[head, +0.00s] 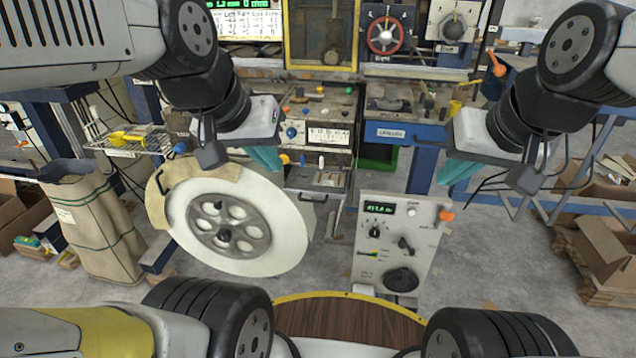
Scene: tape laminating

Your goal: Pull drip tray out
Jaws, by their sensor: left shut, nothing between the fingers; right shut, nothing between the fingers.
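A shallow metal tray (318,178) shows low in the middle of the machine, with small handles or knobs near it; it looks like the drip tray, but I cannot be sure. I cannot tell how far out it sits. My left gripper (264,159) has teal fingers, is shut and empty, and appears left of this tray, above the large reel. My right gripper (458,172) is also shut and empty, well to the right of the tray, in front of the blue bench. Neither gripper appears to touch the tray.
A large white reel (285,235) stands at front left, below my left gripper. A control panel (393,235) with knobs stands at front centre. A brown sack (95,225) and a wire rack (125,140) are left. Cardboard boxes (605,245) are right. A green bin (377,157) is under the bench.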

